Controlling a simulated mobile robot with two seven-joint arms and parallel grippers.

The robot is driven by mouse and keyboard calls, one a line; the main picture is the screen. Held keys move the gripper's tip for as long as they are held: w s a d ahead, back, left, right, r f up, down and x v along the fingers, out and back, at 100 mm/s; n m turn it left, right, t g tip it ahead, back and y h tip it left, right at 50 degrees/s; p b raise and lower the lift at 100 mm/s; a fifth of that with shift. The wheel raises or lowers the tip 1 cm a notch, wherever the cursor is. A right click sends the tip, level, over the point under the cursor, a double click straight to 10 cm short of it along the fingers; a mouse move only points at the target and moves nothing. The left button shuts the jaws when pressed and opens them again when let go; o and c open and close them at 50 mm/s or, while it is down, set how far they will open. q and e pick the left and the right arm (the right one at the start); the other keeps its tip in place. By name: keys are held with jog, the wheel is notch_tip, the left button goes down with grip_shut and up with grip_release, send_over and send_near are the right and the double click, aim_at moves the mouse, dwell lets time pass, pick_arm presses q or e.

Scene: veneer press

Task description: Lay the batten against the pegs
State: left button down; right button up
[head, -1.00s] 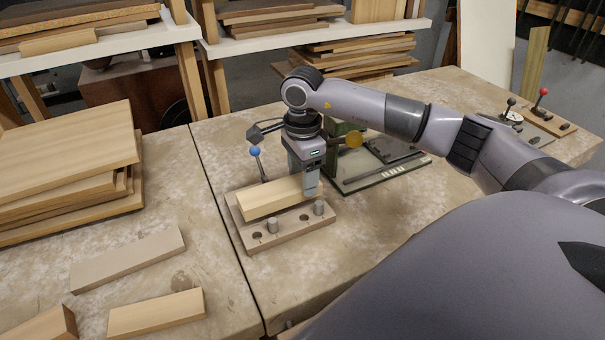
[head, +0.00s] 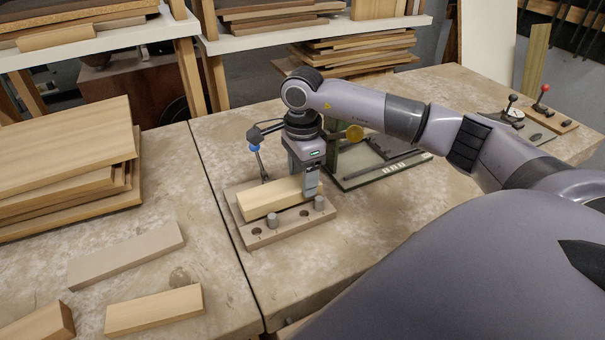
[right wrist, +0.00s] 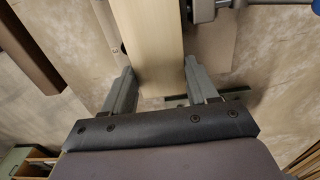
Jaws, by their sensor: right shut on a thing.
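The pale wooden batten (head: 268,199) lies along a brown peg board (head: 256,240). Two grey pegs, a left one (head: 272,220) and a right one (head: 319,203), stand on the board just in front of the batten's long side. I cannot tell whether the batten touches them. My right gripper (head: 311,184) points down at the batten's right end and is shut on it. In the right wrist view the batten (right wrist: 160,45) runs between the two fingers (right wrist: 163,88). My left gripper is out of view.
A blue-knobbed lever (head: 254,149) stands behind the board. A green-framed device (head: 375,170) is behind my right gripper. Loose wood strips (head: 155,310) and stacked boards (head: 65,160) lie at left.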

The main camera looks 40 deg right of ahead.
jog(key=shift+f+b, duration=0.35)
jog(key=shift+f, duration=0.1)
dwell(0.6)
jog(key=shift+s+f+b, duration=0.25)
jog(key=shift+f+b, duration=0.4)
jog(key=shift+f, duration=0.2)
dwell(0.6)
jog(key=shift+f, duration=0.25)
jog(key=shift+c, duration=0.4)
jog(key=shift+r, duration=0.1)
jog(key=o, duration=1)
jog(key=shift+d, duration=0.1)
jog(key=shift+o, duration=0.8)
jog(key=shift+w, duration=0.15)
jog(key=shift+o, duration=0.3)
